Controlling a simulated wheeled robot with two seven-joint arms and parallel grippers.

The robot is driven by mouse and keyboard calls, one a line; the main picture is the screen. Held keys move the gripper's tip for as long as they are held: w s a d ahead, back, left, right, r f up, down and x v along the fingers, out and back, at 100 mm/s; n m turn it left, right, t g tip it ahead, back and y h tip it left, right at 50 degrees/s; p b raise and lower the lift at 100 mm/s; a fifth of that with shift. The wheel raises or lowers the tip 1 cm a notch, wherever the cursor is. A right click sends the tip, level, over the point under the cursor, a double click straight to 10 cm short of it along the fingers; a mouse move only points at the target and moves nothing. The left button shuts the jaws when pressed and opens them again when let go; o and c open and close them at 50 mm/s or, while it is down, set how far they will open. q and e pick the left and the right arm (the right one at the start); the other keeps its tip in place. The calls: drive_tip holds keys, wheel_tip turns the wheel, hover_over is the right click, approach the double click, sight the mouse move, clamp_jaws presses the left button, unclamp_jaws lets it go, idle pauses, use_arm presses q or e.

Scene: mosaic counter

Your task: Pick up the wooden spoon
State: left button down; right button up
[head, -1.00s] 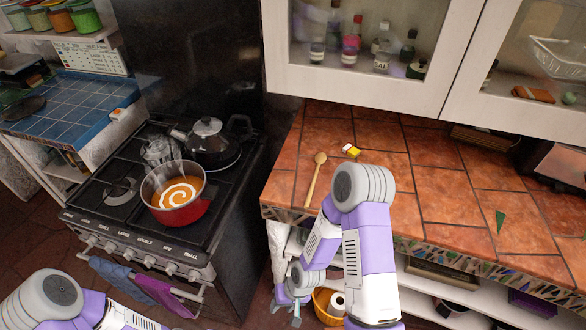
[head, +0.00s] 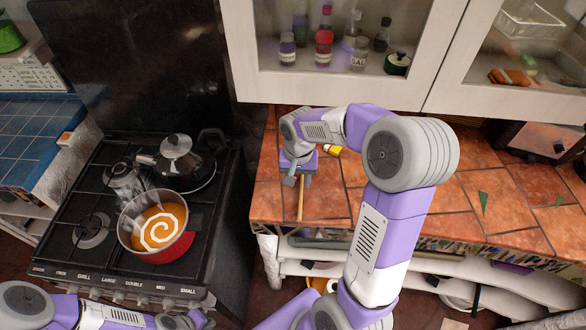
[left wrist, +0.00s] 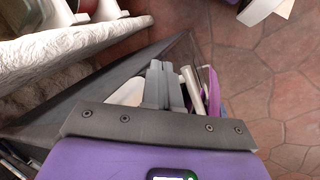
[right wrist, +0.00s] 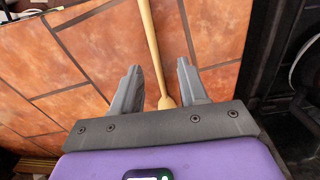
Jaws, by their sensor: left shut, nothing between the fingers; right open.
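The wooden spoon (head: 300,203) lies on the orange tiled counter, its handle pointing to the counter's front edge in the head view. My right gripper (head: 297,180) is over its far part and hides the bowl end there. In the right wrist view the spoon (right wrist: 153,50) runs between the two open fingers of my right gripper (right wrist: 158,88), nearer the right finger. The gripper holds nothing. My left gripper (left wrist: 163,82) is shut and empty in the left wrist view, low beside the stove. In the head view my left arm is at the lower left, its fingers not clear.
A stove (head: 70,240) stands left of the counter with a red pot (head: 165,250) of orange soup and a kettle (head: 176,160). A small yellow-and-white item (head: 332,150) lies behind my right gripper. A glass-fronted cabinet (head: 330,88) hangs above. The counter's right part is mostly clear.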

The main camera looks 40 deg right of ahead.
sight(301, 198)
drive_tip(key=f, duration=0.2)
drive_tip(key=s+f, duration=0.1)
drive_tip(key=f, duration=0.1)
drive_tip(key=f+b, duration=0.1)
drive_tip(key=f, duration=0.1)
drive_tip(key=shift+s, duration=0.3)
drive_tip(key=shift+f, duration=0.45)
clamp_jaws()
